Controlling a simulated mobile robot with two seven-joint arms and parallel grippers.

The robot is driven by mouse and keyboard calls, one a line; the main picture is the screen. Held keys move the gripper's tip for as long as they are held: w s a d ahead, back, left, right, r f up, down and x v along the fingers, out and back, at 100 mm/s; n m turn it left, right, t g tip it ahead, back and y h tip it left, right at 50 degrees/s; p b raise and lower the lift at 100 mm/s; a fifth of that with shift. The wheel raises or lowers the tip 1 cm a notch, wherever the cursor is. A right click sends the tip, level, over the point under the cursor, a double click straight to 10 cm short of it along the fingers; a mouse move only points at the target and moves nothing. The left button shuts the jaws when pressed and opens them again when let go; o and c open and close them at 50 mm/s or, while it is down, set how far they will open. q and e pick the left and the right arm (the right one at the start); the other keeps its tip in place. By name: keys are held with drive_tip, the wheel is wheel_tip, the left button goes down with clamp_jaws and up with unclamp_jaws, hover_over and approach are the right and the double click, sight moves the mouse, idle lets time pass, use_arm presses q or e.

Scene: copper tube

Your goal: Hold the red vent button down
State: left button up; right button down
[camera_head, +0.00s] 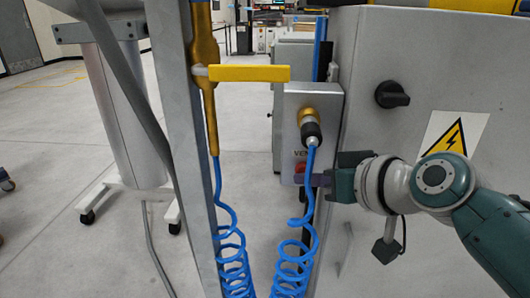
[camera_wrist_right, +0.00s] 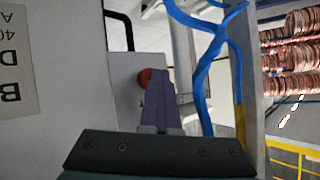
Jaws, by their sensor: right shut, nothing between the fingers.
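The red vent button (camera_head: 300,166) sits low on the front of a small grey box (camera_head: 325,106), under a brass fitting. My right gripper (camera_head: 304,180) reaches in from the right with its fingers shut and empty, the tips at the button's lower edge. In the right wrist view the red button (camera_wrist_right: 145,77) shows just left of the shut fingers (camera_wrist_right: 158,88), which cover part of it. I cannot tell whether the tips touch or press it. My left gripper is not in view.
A coiled blue hose (camera_head: 310,170) hangs from the brass fitting (camera_head: 306,116), close to my fingers. A yellow lever (camera_head: 248,73) crosses beside a grey post (camera_head: 181,120). A grey cabinet (camera_head: 370,55) with a black knob (camera_head: 392,95) stands at right.

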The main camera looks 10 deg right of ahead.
drive_tip(key=shift+d+r, duration=0.1)
idle(0.3)
drive_tip(key=shift+s+a+p, duration=0.3)
drive_tip(key=shift+s+p, duration=0.4)
drive_tip(key=shift+s, duration=0.1)
drive_tip(key=shift+s, duration=0.1)
drive_tip(key=s+p, duration=0.1)
drive_tip(key=s, duration=0.1)
drive_tip(key=s+a+p, duration=0.1)
drive_tip(key=s, duration=0.1)
drive_tip(key=shift+s+a+p, duration=0.2)
drive_tip(key=shift+s+p, duration=0.1)
drive_tip(key=shift+p, duration=0.1)
